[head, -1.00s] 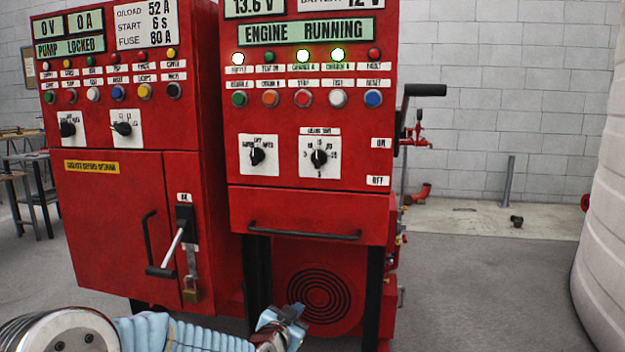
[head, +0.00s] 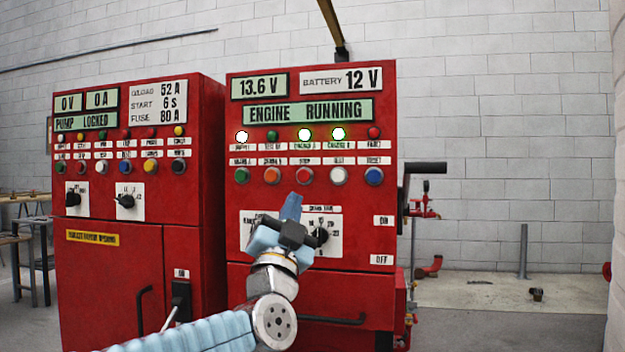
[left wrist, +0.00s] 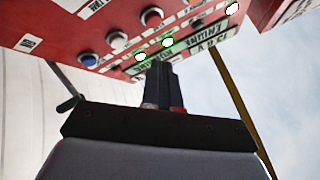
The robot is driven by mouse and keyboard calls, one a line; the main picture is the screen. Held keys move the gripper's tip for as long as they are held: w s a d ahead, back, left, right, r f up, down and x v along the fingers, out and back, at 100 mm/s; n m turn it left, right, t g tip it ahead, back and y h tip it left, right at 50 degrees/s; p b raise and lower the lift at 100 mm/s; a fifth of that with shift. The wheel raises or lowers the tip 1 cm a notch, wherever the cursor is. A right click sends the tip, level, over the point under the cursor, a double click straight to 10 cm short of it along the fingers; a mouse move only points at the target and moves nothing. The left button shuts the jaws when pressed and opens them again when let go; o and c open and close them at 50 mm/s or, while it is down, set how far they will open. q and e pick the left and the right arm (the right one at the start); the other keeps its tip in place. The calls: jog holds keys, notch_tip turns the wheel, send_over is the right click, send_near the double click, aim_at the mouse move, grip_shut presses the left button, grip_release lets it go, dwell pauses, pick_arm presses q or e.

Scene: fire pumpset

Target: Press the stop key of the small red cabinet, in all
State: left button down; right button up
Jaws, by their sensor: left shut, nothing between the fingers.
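The small red cabinet (head: 240,322) stands at the centre of the head view, and its display (head: 308,112) reads ENGINE RUNNING. Its stop key (head: 304,176) is a red round button in the middle of the lower row, under a white label. A red button (left wrist: 152,16), probably this key, shows in the left wrist view. My left gripper (head: 291,205) is shut and empty, its blue-tipped fingers pointing up just below the stop key. I cannot tell its distance from the panel. It partly hides the selector knobs. In the left wrist view its dark fingers (left wrist: 160,72) overlap the display area.
Green (head: 241,175), orange (head: 272,175), white (head: 338,176) and blue (head: 374,176) buttons flank the stop key. A black lever (head: 425,168) sticks out at the cabinet's right side. A wider red cabinet (head: 110,285) reading PUMP LOCKED stands at left.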

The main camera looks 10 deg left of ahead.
aim_at(300, 181)
pick_arm(q)
jog(key=shift+n+t+y, duration=0.4)
jog(key=shift+t+y, duration=0.2)
jog(key=shift+y, duration=0.3)
jog(key=r, duration=0.1)
jog(key=s+r, duration=0.1)
jog(key=r, duration=0.1)
jog(key=s+a+r, duration=0.1)
jog(key=shift+r, duration=0.2)
pick_arm(e)
jog(key=shift+w+d, duration=0.2)
jog(key=shift+w, duration=0.2)
pick_arm(q)
jog(key=shift+w+d+p, duration=0.2)
jog(key=shift+w+p, duration=2)
jog(key=shift+w, duration=2.2)
pick_arm(e)
jog(key=shift+s+a+r, duration=0.1)
jog(key=shift+a+r, duration=0.15)
jog(key=shift+r, duration=0.45)
jog(key=shift+s+a+r, duration=0.1)
jog(key=shift+a+r, duration=0.15)
jog(key=shift+r, duration=0.45)
jog(key=shift+s+a+r, duration=0.1)
jog(key=shift+a+r, duration=0.15)
jog(key=shift+r, duration=0.45)
pick_arm(q)
jog(key=shift+w, duration=0.2)
jog(key=shift+w, duration=0.2)
